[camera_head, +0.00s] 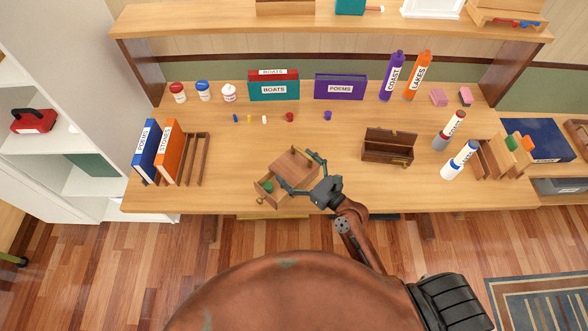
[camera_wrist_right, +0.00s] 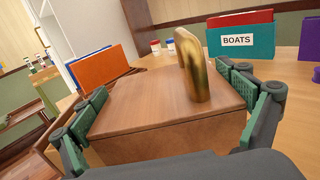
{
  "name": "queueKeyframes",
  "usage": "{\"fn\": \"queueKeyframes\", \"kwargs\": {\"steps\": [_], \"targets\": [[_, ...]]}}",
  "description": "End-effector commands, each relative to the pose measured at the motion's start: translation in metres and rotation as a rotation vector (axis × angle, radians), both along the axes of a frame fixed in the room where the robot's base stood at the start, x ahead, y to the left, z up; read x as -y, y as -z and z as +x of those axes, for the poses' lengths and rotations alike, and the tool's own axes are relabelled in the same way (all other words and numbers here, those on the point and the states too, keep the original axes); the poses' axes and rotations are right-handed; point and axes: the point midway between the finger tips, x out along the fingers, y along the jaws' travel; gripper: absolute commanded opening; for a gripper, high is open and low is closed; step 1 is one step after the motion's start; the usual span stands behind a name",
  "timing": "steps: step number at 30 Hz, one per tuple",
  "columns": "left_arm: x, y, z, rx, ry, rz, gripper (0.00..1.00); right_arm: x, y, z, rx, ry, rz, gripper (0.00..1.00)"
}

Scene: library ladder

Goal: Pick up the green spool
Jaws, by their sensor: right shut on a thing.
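The green spool (camera_head: 268,186) lies in the open front tray of a small wooden drawer box (camera_head: 292,164) at the table's front middle. A small brass ring pull (camera_head: 260,201) shows on the front of the tray. My right gripper (camera_head: 303,174) is shut on the wooden box, with a finger on either side of it. The right wrist view shows the box (camera_wrist_right: 165,105) between the green-padded fingers, with a brass handle (camera_wrist_right: 193,70) standing up at its top. The spool is not seen in that view. My left gripper is not in view.
An open brown chest (camera_head: 388,148) stands right of the box. Orange and blue books (camera_head: 167,152) stand in a rack at left. Several small coloured pieces lie behind the box, before the BOATS (camera_head: 274,90) and POEMS (camera_head: 340,88) holders. Table between box and chest is clear.

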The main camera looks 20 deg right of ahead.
Motion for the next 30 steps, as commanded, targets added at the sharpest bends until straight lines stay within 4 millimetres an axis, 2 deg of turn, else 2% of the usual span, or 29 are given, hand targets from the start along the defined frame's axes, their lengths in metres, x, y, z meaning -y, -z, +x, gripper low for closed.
{"fn": "queueKeyframes", "kwargs": {"steps": [1, 6, 13, 19, 30], "targets": [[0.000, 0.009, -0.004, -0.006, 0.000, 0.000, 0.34, 0.002, 0.014, 0.008, 0.000, -0.001, -0.004, 0.54], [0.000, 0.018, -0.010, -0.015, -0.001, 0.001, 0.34, 0.007, 0.031, 0.023, 0.000, 0.000, -0.002, 0.54], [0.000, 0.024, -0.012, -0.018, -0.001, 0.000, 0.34, 0.010, 0.042, 0.032, 0.001, 0.000, -0.002, 0.54], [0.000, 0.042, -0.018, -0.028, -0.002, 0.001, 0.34, 0.011, 0.074, 0.034, -0.003, 0.000, -0.004, 0.54], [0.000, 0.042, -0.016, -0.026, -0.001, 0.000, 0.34, 0.011, 0.075, 0.034, 0.001, 0.001, 0.000, 0.54]]}}
